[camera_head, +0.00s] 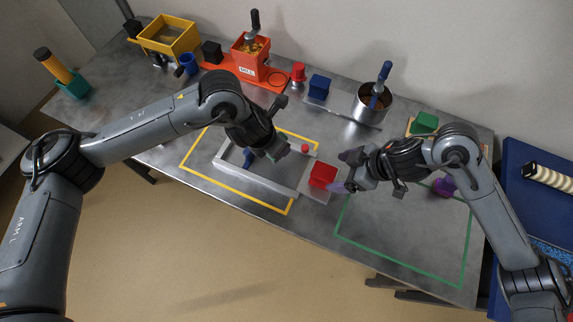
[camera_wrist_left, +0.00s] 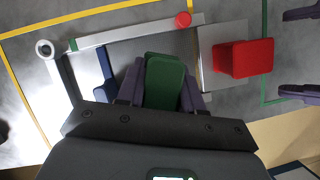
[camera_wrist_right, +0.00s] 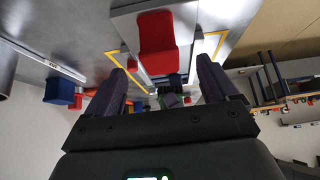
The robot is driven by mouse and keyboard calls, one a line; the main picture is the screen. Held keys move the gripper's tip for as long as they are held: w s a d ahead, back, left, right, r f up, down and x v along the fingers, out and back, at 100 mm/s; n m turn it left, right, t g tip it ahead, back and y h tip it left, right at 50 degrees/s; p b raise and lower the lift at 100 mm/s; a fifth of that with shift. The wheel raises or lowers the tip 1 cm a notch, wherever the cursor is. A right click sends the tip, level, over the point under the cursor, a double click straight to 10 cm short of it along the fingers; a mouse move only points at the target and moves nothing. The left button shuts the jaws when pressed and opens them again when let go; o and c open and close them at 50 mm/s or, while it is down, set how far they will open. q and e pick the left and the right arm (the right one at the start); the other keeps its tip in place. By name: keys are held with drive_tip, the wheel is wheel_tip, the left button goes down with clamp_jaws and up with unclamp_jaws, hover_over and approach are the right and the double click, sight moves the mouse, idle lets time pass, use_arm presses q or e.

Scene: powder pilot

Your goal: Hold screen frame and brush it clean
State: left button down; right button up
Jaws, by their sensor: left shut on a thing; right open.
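The pale rectangular screen frame (camera_head: 225,172) lies inside the yellow outline on the table; its pale bar (camera_wrist_left: 140,33) also shows in the left wrist view. My left gripper (camera_head: 274,151) is over the frame, shut on a green block (camera_wrist_left: 165,80); whether the block is fixed to the frame I cannot tell. A blue piece (camera_head: 249,157) lies within the frame. A red block (camera_head: 323,175) stands on a grey plate beside the frame's right end. My right gripper (camera_head: 347,172) is open and empty, just right of the red block. I cannot identify a brush for certain.
Along the back stand a yellow tray (camera_head: 168,36), an orange mill (camera_head: 250,57), a blue block (camera_head: 319,87) and a metal pot (camera_head: 372,105) with a blue-handled tool. A green outline (camera_head: 400,259) at right encloses mostly bare table. A purple object (camera_head: 444,186) sits near my right arm.

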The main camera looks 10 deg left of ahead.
drive_tip(key=shift+r, duration=0.1)
drive_tip(key=v, duration=1.1)
drive_tip(key=shift+d+r, duration=0.25)
drive_tip(key=shift+r, duration=0.05)
drive_tip(key=shift+s, duration=0.15)
